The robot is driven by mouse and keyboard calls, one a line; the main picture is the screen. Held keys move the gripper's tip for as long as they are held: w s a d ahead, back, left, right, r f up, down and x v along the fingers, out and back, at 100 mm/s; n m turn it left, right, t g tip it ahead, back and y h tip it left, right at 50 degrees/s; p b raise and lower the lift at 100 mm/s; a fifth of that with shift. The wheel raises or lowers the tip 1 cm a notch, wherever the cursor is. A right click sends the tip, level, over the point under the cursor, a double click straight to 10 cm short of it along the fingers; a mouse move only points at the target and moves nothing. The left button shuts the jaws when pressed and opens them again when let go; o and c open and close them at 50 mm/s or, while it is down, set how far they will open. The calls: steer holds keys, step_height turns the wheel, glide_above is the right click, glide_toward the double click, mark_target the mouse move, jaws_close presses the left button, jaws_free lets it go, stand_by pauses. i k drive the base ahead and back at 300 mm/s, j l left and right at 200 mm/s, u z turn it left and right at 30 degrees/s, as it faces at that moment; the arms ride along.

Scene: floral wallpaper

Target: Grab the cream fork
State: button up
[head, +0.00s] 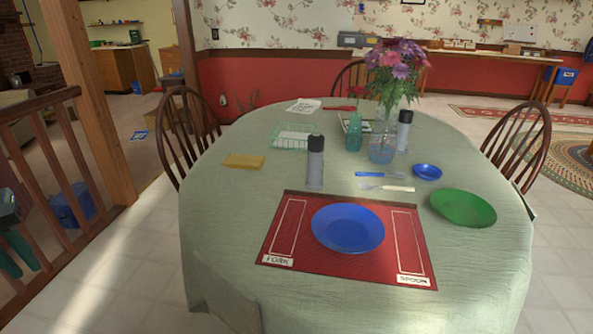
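The cream fork (398,188) lies flat on the green-clothed round table (225,210), right of the table's middle. Its cream handle points right and its metal end points left. A blue-handled utensil (372,175) lies just behind it, roughly parallel and apart from it. The cream fork lies behind the red placemat (285,250) and to the left of the green plate (462,208). Nothing covers it. My gripper is not in view.
A blue plate (348,229) sits on the placemat. A grey bottle with a black cap (315,162) stands left of the fork. A flower vase (382,147), another bottle (404,132) and a small blue dish (427,171) stand behind it. Wooden chairs (513,150) surround the table's far side.

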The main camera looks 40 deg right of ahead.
mark_target(367, 187)
steer(key=i+j+z, duration=0.1)
steer(key=i+z, duration=0.25)
steer(key=i+j+z, duration=0.15)
steer(key=z, duration=0.2)
steer(key=i+j+z, duration=0.4)
steer(key=l, duration=0.1)
